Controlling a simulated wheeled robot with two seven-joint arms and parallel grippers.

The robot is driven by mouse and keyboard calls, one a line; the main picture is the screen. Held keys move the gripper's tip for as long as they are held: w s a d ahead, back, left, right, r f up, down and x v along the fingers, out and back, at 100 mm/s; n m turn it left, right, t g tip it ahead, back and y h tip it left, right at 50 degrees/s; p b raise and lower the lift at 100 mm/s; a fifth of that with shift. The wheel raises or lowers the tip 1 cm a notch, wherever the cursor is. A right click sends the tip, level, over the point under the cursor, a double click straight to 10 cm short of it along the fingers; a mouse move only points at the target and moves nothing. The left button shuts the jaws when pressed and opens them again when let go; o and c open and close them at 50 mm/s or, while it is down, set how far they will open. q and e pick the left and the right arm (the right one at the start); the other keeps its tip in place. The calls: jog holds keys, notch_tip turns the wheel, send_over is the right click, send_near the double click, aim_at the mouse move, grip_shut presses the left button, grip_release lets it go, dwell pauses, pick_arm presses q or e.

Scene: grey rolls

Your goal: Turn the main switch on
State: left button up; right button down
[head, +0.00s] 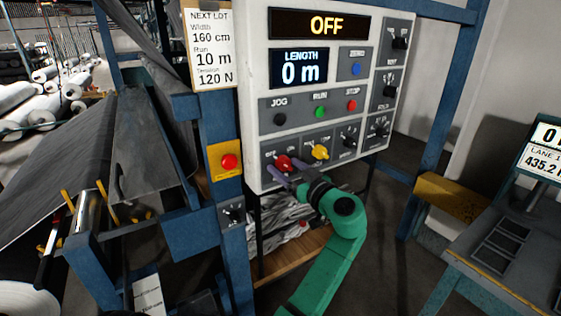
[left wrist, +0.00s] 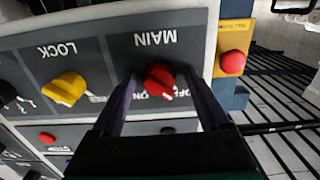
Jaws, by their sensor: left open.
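The main switch is a red rotary knob (head: 284,163) at the lower left of the white control panel (head: 254,100). In the left wrist view, the red knob (left wrist: 160,80) sits upside down under the MAIN label and has a white mark. My left gripper (head: 287,169) is open at the knob. In the left wrist view, the fingers of my left gripper (left wrist: 162,78) stand on either side of the knob, with visible gaps. The panel's top display (head: 326,25) reads OFF. My right gripper is not in view.
A yellow LOCK knob (head: 320,152) is right beside the main switch. A red button on a yellow plate (head: 229,161) is to the left on the blue post. Green, red and black buttons are above.

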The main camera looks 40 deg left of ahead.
pick_arm(q)
jog(key=shift+d+r, duration=0.1)
jog(key=shift+d, duration=0.3)
jog(key=shift+c, duration=1.2)
grip_shut()
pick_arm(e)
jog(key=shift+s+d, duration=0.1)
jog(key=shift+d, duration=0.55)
